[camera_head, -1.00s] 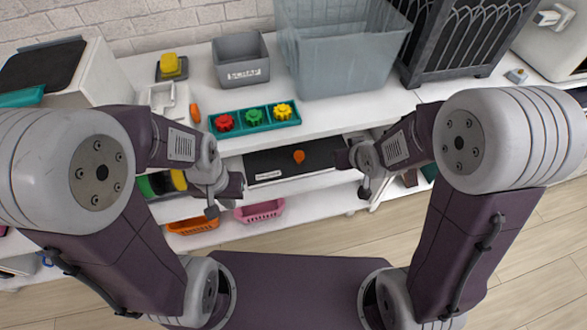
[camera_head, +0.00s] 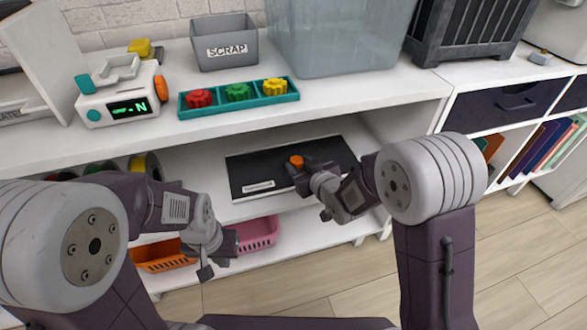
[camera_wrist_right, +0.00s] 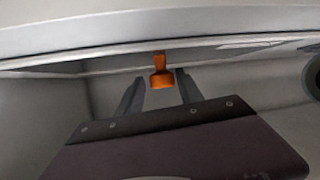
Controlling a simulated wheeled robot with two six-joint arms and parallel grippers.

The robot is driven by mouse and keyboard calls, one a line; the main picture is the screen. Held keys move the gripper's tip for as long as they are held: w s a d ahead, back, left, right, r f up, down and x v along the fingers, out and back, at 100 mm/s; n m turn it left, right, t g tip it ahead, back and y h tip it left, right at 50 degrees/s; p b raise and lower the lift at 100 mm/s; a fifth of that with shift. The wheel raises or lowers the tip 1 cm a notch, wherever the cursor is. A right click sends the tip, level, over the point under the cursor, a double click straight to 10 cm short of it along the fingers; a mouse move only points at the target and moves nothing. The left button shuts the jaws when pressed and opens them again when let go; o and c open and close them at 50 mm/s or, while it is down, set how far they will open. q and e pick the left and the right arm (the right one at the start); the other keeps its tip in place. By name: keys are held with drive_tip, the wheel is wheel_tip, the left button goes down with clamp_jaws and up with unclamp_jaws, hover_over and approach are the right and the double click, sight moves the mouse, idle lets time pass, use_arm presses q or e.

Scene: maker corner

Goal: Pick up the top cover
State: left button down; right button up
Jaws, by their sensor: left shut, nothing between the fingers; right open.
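A flat black panel (camera_head: 242,172) with an orange knob (camera_head: 296,161) and a small white label lies on the shelf under the worktop; it looks like the top cover. My right gripper (camera_head: 301,174) is at the knob, over the panel. In the right wrist view the orange knob (camera_wrist_right: 161,72) shows between the tips of my open right gripper (camera_wrist_right: 158,90); I cannot tell whether they touch it. My left gripper (camera_head: 226,245) is shut and empty, in front of the lower shelf, left of the panel.
The worktop edge (camera_head: 330,117) runs above the shelf, close over my right gripper. On top stand a teal tray (camera_head: 217,107) with coloured gears, a grey SCRAP bin (camera_head: 225,55) and a white device (camera_head: 120,108). Pink (camera_head: 258,234) and orange (camera_head: 160,256) baskets sit lower.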

sight(293, 158)
drive_tip(key=b+x, duration=0.3)
drive_tip(key=x, duration=0.1)
drive_tip(key=shift+w+a+f, duration=0.2)
drive_tip(key=shift+a, duration=0.05)
drive_tip(key=shift+w+a, duration=0.1)
drive_tip(key=shift+w, duration=0.15)
drive_tip(key=shift+r, duration=0.1)
clamp_jaws()
wheel_tip(293, 158, up, 10)
drive_tip(key=p, duration=0.6)
